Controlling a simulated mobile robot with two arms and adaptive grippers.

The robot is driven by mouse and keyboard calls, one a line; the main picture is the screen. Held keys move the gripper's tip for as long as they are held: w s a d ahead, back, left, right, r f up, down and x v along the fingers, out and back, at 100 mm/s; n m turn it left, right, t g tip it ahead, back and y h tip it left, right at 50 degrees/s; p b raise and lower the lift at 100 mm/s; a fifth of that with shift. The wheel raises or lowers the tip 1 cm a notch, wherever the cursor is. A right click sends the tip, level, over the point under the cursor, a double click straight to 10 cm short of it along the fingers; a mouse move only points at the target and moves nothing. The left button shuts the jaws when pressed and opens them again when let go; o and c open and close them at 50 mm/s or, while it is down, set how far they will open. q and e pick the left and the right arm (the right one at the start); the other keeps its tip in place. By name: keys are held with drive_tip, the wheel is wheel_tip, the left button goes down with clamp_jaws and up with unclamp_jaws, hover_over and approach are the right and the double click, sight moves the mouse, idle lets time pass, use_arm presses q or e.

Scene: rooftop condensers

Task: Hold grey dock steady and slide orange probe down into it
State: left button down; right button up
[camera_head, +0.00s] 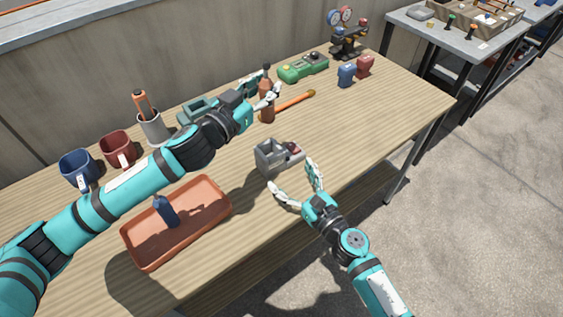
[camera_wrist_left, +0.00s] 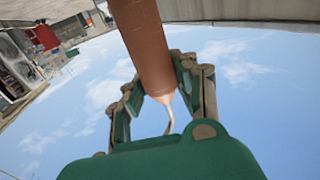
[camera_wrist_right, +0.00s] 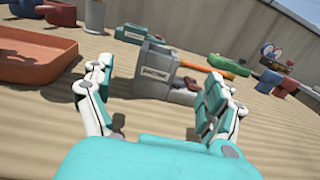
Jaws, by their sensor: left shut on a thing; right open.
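The grey dock (camera_head: 268,158) stands on the table, and its labelled front shows in the right wrist view (camera_wrist_right: 155,75). My right gripper (camera_head: 296,180) is open in front of the dock, its fingers (camera_wrist_right: 160,105) apart and not touching it. My left gripper (camera_head: 268,94) is shut on an orange-brown cylinder, which I take for the orange probe (camera_head: 266,74). It is held roughly upright above the table, behind the dock and apart from it. In the left wrist view the probe (camera_wrist_left: 146,45) sits between the fingers (camera_wrist_left: 160,88), with a pale curved piece at its end.
An orange rod (camera_head: 293,103) lies behind the dock. A terracotta tray (camera_head: 205,216) holds a blue object (camera_head: 165,211). Mugs (camera_head: 117,148), a grey cup (camera_head: 153,128) and a green device (camera_head: 303,68) stand along the back. Table right of the dock is clear.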

sight(273, 155)
drive_tip(key=x, duration=1)
drive_tip(key=shift+w+a, duration=0.2)
drive_tip(key=shift+w, duration=0.15)
drive_tip(key=c, duration=1.4)
use_arm(q)
drive_tip(key=shift+y, duration=0.3)
drive_tip(key=shift+s+f, duration=0.2)
drive_tip(key=shift+f, duration=0.7)
drive_tip(key=shift+s+f, duration=0.2)
drive_tip(key=shift+f, duration=0.65)
drive_tip(key=shift+s+f, duration=0.2)
drive_tip(key=shift+f, duration=0.7)
